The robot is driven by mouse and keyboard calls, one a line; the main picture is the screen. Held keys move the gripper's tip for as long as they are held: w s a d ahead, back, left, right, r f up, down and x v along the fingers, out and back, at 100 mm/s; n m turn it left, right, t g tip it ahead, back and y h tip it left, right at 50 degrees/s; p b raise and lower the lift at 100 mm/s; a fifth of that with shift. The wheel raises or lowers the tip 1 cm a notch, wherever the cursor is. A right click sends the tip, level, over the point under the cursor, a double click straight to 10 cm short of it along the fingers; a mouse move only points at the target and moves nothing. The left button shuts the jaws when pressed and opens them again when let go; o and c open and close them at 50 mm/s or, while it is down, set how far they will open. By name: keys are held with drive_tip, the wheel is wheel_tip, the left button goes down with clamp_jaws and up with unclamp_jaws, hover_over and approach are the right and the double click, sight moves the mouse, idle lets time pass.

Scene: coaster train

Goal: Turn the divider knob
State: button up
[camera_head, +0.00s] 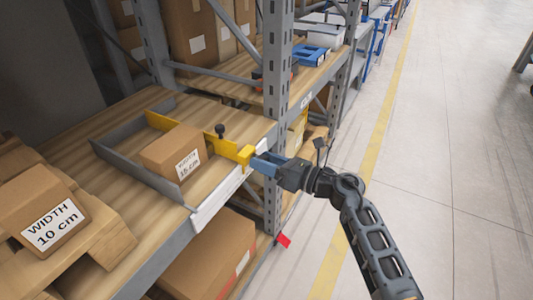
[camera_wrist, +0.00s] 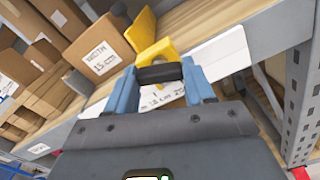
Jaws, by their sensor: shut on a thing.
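The yellow divider (camera_head: 243,154) runs across the wooden shelf and ends in a yellow bracket at the shelf's front edge. My gripper (camera_head: 262,164), with blue fingers, is at this bracket. In the wrist view my gripper (camera_wrist: 160,76) is shut on a black knob (camera_wrist: 160,73) between its fingers, in front of the yellow bracket (camera_wrist: 157,50). The fingers hide the knob in the head view. A small black ball handle (camera_head: 220,130) stands on the divider's top. A cardboard box (camera_head: 163,149) labelled 15 cm lies beside the divider.
A grey side wall (camera_head: 135,172) stands left of the 15 cm box. A 10 cm box (camera_head: 32,196) sits on stacked cardboard at the left. A grey rack post (camera_head: 276,80) rises close behind my gripper. The aisle floor (camera_head: 440,180) at the right is clear.

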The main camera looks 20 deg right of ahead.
drive_tip(key=m+p, duration=0.8)
drive_tip(key=m, duration=0.4)
drive_tip(key=shift+m+p, duration=0.3)
idle(0.4)
drive_tip(key=o, duration=1)
drive_tip(key=shift+o, duration=0.2)
drive_tip(key=shift+s+d, duration=0.1)
